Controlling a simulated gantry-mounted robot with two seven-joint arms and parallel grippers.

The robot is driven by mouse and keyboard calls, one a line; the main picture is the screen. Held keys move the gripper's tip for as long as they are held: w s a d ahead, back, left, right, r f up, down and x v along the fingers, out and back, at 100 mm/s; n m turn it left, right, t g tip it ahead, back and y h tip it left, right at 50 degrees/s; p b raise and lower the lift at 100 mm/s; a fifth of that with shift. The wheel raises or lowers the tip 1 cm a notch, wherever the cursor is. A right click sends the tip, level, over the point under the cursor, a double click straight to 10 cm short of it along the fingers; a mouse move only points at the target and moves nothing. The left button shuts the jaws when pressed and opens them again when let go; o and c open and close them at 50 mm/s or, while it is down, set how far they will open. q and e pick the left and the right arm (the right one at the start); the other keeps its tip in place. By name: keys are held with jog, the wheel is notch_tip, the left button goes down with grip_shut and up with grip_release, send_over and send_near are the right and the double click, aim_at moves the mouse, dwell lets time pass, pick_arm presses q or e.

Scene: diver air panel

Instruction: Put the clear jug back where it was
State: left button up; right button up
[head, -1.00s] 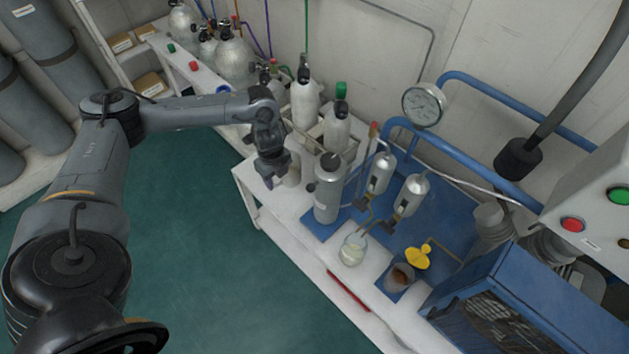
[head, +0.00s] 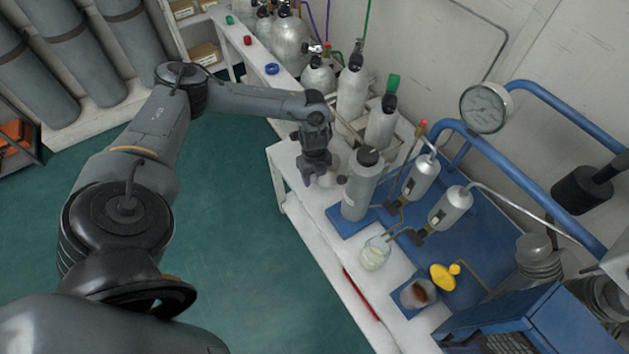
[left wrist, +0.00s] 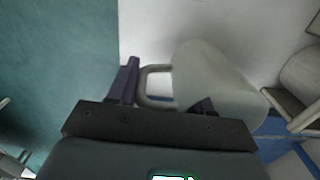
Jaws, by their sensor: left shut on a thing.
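My left gripper (head: 318,178) is low over the left end of the white bench (head: 305,212), left of a grey cylinder. It is shut on the clear jug, which looks pale and see-through with a loop handle. In the left wrist view, the jug (left wrist: 210,85) and its handle lie between the fingers (left wrist: 165,92). In the head view the jug (head: 329,179) is mostly hidden behind the gripper. I cannot tell whether its base touches the bench. My right gripper is not in view.
A grey cylinder (head: 360,186) stands close right of the gripper on a blue mat (head: 345,221). A glass beaker (head: 375,254), a brown-filled cup (head: 418,293) and a yellow knob (head: 444,276) are nearer the front. Green floor lies left.

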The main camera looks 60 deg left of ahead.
pick_arm(q)
notch_tip(320, 180, down, 2)
jog(key=shift+f+b, duration=0.1)
jog(key=shift+b, duration=0.2)
jog(key=o, duration=1.4)
jog(key=shift+c, duration=0.2)
notch_tip(320, 180, up, 11)
jog(key=p, duration=0.5)
jog(key=shift+r, duration=0.65)
